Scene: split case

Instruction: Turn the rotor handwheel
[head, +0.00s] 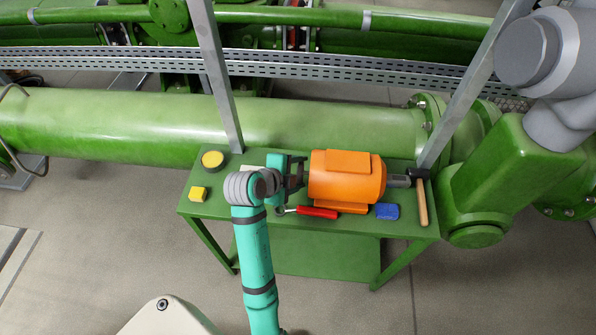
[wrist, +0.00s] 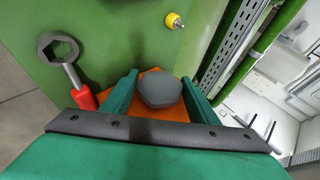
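The orange motor (head: 345,178) lies on the green table (head: 230,205). A dark grey, many-sided knob (wrist: 160,90), which looks like the rotor handwheel, faces the wrist camera in front of the motor's orange body (wrist: 165,112). In the head view the handwheel is largely hidden by my gripper (head: 295,174), which is at the motor's left end. In the wrist view my gripper (wrist: 160,88) has its two teal fingers spread, one on each side of the knob. Orange shows between knob and fingers lower down; contact at the tips is unclear.
A red-handled wrench (head: 318,212) lies close below the motor. A blue block (head: 387,211) and a hammer (head: 421,200) lie to the right. A yellow round piece (head: 212,159) and a yellow block (head: 198,194) lie left. Grey posts (head: 222,90) rise behind the table.

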